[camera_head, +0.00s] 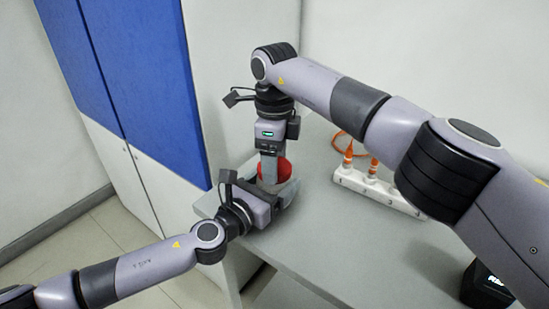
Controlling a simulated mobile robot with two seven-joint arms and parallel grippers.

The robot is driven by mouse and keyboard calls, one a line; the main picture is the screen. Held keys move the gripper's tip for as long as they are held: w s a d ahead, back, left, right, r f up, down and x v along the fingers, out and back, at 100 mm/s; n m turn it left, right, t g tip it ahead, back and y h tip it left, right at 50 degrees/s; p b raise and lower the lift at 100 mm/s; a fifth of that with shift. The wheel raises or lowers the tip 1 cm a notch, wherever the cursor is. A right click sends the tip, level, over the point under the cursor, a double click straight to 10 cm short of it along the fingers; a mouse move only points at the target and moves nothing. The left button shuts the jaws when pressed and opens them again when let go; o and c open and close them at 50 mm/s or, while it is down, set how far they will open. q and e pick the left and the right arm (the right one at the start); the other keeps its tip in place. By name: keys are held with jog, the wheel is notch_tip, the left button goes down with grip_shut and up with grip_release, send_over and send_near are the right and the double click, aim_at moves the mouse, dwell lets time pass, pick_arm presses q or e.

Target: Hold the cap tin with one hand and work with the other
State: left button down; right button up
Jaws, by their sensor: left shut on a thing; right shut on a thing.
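A round red thing, which I take to be the cap tin (284,170), stands near the left edge of the grey bench. Both grippers meet at it and hide most of it. My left gripper (285,194) reaches in low from the left and is shut at the tin's lower part. My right gripper (269,178) points down from above and is shut at the tin's top, in front of the red part. I cannot make out whether the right fingers hold the tin itself or a small part of it.
A white numbered socket block (380,190) with orange cables (345,147) plugged in stands right of the tin. A black box (484,286) sits at the lower right. The grey bench (330,243) is clear in front. A blue and white cabinet (145,80) stands at the left.

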jog(key=m, duration=0.5)
jog(key=o, duration=1.3)
jog(key=shift+c, duration=0.2)
jog(key=shift+r, duration=0.1)
notch_tip(320, 180, up, 7)
jog(key=shift+r, duration=0.15)
pick_arm(q)
grip_release()
